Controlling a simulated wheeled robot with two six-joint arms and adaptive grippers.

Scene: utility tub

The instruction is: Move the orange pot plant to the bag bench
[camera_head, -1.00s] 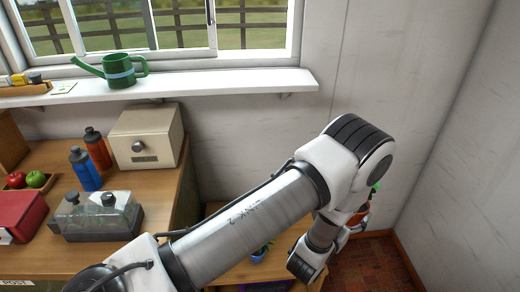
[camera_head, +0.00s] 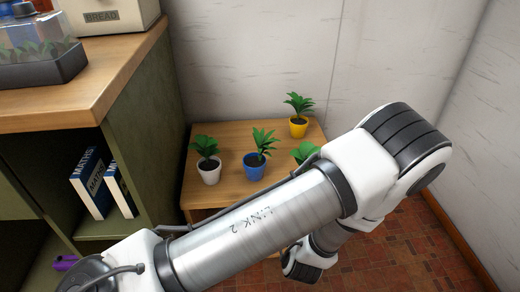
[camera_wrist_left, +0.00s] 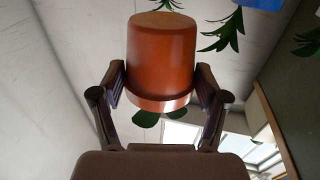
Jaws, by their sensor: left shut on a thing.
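In the left wrist view, an orange pot (camera_wrist_left: 162,60) is between the two fingers of my left gripper (camera_wrist_left: 161,92), which is shut on it. Some of its green leaves (camera_wrist_left: 147,118) show beyond the rim. In the head view my left gripper and the orange pot are hidden behind my arm. Green leaves (camera_head: 305,150) show just above the arm; I cannot tell which pot they belong to. A low wooden bench (camera_head: 235,133) stands against the wall. I cannot tell whether it is the bag bench. My right gripper is not in view.
The bench bears a white pot plant (camera_head: 209,172), a blue pot plant (camera_head: 254,166) and a yellow pot plant (camera_head: 298,127). A green cabinet (camera_head: 150,140) with books (camera_head: 92,180) stands left of it. The brick-coloured floor (camera_head: 410,245) at right is clear.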

